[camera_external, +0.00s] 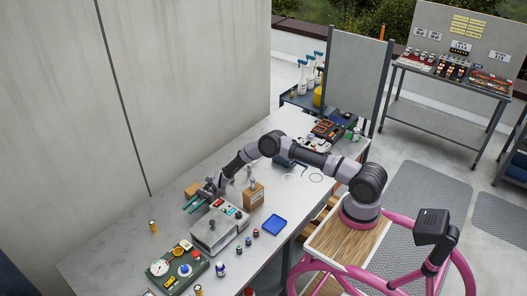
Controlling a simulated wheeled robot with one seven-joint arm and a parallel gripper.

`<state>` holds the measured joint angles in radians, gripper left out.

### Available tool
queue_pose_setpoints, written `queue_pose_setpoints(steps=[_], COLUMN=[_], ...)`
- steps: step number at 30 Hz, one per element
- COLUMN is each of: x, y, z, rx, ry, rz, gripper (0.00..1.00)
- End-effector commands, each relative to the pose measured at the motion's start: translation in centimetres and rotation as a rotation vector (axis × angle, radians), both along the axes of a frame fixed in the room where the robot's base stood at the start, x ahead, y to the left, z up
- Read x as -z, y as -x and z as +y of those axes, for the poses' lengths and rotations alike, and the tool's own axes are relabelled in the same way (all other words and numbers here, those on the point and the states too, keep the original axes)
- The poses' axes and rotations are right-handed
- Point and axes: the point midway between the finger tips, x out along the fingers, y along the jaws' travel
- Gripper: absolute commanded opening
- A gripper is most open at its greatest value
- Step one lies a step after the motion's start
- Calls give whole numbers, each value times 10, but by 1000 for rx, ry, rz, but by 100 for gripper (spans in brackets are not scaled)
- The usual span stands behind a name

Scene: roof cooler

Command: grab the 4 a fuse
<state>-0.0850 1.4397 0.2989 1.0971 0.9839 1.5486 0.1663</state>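My gripper (207,193) is over the worktop at the back-left edge of a grey metal box (220,230) with coloured parts on top. Teal strips (193,204) show at the gripper's end; I cannot tell whether they are its fingers or a held thing. Its opening is too small to judge. A small upright cylinder with gold-coloured ends (153,227) stands to the left of the box, apart from the gripper. A similar cylinder (199,290) is at the bottom edge. Neither shows a readable rating, so I cannot tell which thing is the 4 A fuse.
A green gauge panel (174,270) lies at the front left. Several small coloured pieces (239,249) stand in front of the box. A blue tray (274,225) and a brown carton (253,194) are to the right. The worktop (110,250) is clear at the far left.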

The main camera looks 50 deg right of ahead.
Motion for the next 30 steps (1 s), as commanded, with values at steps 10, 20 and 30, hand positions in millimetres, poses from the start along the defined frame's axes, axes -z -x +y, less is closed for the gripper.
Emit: queue_pose_setpoints(steps=[10, 20, 30], x=[0, -48, -102], y=[0, -1, -7], z=[0, 0, -2], rx=[0, 0, 37], ry=[0, 0, -5], rz=[0, -4, -5], gripper=[0, 0, 0])
